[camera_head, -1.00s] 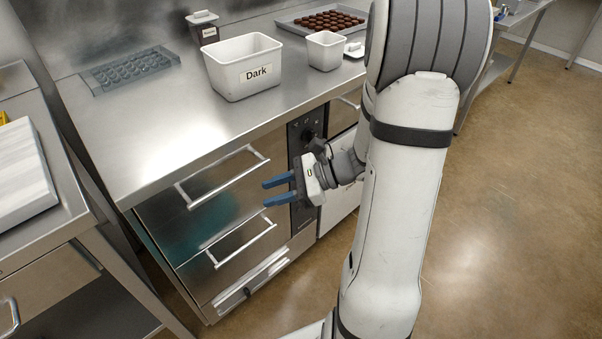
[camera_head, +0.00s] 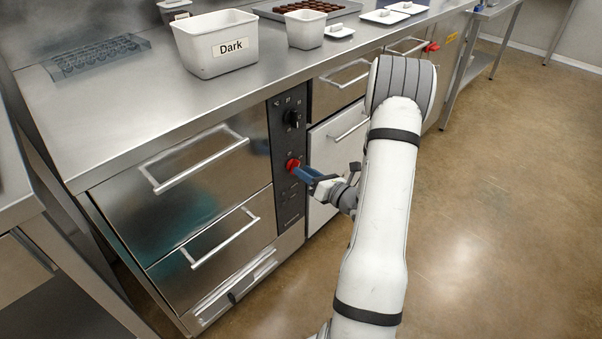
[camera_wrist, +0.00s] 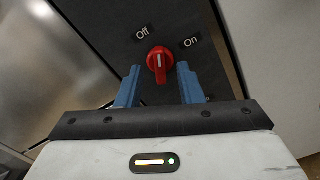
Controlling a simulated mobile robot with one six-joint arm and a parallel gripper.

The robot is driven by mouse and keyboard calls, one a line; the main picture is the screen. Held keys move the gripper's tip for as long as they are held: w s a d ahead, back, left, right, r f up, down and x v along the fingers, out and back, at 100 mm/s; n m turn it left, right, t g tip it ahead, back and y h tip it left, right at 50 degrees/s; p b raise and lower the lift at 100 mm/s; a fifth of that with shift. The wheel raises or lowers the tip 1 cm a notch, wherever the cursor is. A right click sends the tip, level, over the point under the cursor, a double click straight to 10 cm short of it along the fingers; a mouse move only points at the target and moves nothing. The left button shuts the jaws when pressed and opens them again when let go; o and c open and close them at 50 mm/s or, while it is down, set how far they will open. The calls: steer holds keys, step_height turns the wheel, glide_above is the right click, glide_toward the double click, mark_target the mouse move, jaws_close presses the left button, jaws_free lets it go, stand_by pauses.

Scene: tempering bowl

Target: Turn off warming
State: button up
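The red rotary knob (camera_head: 293,166) is on the dark control panel (camera_head: 287,205) between the steel drawers and the white door. In the wrist view the red knob (camera_wrist: 159,62) has "Off" at its upper left and "On" at its right. Its white mark points roughly up in that picture, between the two labels; I cannot tell its exact setting. My gripper (camera_wrist: 158,76) is open, its blue fingers apart on either side just below the knob, with nothing between them. In the head view my gripper (camera_head: 300,173) points at the knob; contact cannot be told.
A black knob (camera_head: 292,118) sits higher on the panel. Drawer handles (camera_head: 200,163) stick out at left, and a white door handle (camera_head: 350,127) at right. A "Dark" tub (camera_head: 215,62) and a small white tub (camera_head: 305,38) stand on the counter. The floor at right is clear.

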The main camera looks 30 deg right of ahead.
steer(key=shift+x, duration=1)
steer(key=shift+c, duration=0.3)
jaws_close()
